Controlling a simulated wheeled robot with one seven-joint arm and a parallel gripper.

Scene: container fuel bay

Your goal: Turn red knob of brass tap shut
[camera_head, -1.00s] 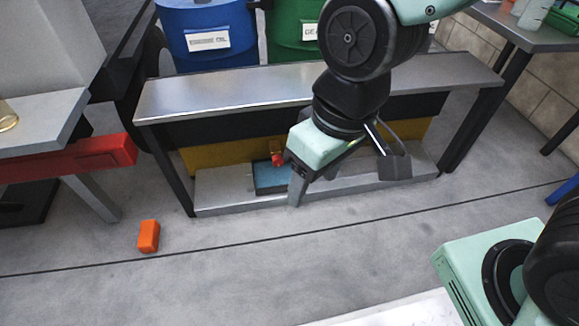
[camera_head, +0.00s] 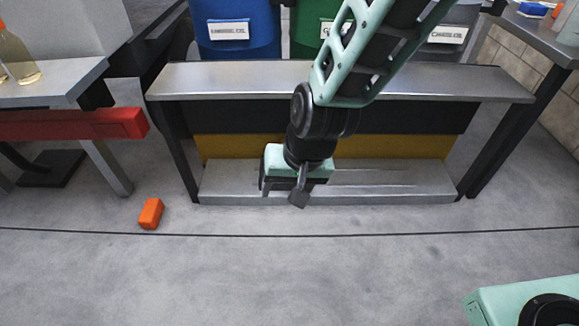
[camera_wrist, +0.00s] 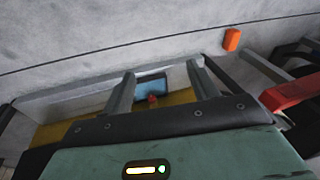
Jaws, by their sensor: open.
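In the wrist view the red knob (camera_wrist: 152,98) shows small and low between the two fingers, in front of a blue tray (camera_wrist: 151,84) on the low ledge. The brass body of the tap cannot be made out. My gripper (camera_wrist: 161,69) is open, its grey fingers to either side of the knob and apart from it in the picture; the depth between them is hard to judge. In the head view my gripper (camera_head: 290,184) points down at the ledge and hides the knob, the tap and the tray.
A steel shelf (camera_head: 400,82) runs above the ledge (camera_head: 400,185), with a yellow panel (camera_head: 390,147) behind. Blue (camera_head: 238,45) and green (camera_head: 308,40) drums stand at the back. An orange block (camera_head: 151,213) lies on the open floor, left of centre. A red beam (camera_head: 70,124) is at left.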

